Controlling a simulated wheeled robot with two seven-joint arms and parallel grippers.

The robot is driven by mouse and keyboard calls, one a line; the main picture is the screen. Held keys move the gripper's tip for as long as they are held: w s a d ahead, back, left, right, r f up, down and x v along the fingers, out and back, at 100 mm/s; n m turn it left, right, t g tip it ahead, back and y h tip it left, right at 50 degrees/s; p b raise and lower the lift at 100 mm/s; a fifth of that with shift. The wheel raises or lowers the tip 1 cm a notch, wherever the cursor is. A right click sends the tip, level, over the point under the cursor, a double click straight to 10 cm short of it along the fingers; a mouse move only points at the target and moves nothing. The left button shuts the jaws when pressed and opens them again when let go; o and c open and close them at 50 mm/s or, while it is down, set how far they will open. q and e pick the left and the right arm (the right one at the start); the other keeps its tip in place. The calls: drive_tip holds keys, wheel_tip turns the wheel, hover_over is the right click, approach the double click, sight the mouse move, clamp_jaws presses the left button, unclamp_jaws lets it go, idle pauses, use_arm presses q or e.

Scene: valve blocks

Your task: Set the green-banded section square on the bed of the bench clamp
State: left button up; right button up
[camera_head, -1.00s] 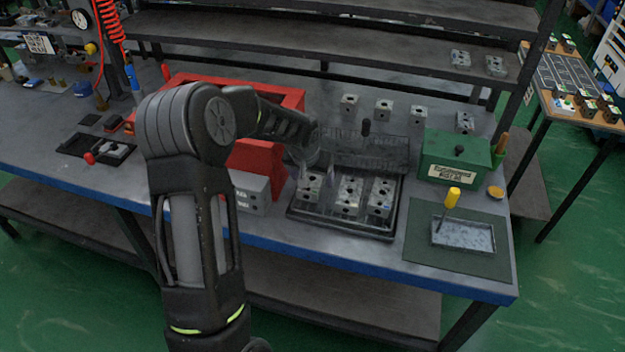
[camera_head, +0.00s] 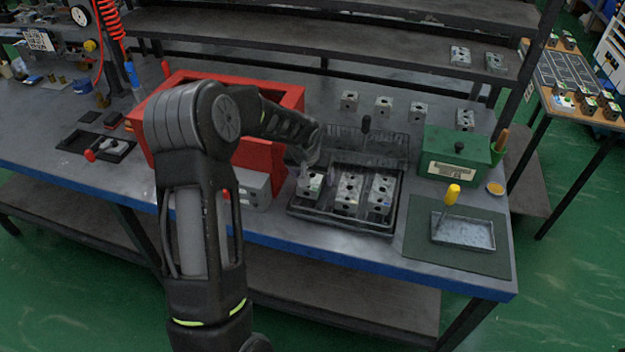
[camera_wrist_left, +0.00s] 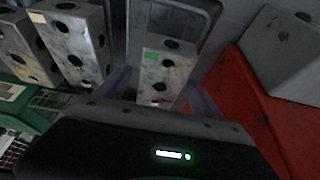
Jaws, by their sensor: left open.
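The green-banded section is a grey metal block with bored holes and a green mark (camera_wrist_left: 165,70). It stands at the left of the dark tray (camera_head: 340,228), where it also shows in the head view (camera_head: 309,188). My left gripper (camera_head: 318,172) is open above it; in the left wrist view its two fingers (camera_wrist_left: 160,90) lie on either side of the block. Contact cannot be told. A dark fixture with a red-knobbed lever (camera_head: 91,155) at the left of the bench looks like the bench clamp. My right gripper is not in view.
Several similar blocks (camera_head: 381,190) fill the tray beside the banded one. A red bin (camera_head: 262,160) and a grey block (camera_head: 252,190) stand left of the tray. A green box (camera_head: 455,160) and a small metal tray (camera_head: 463,232) are at right.

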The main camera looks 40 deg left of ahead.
use_arm(q)
drive_tip(key=shift+f, duration=0.1)
drive_tip(key=shift+c, duration=0.2)
clamp_jaws()
idle(0.6)
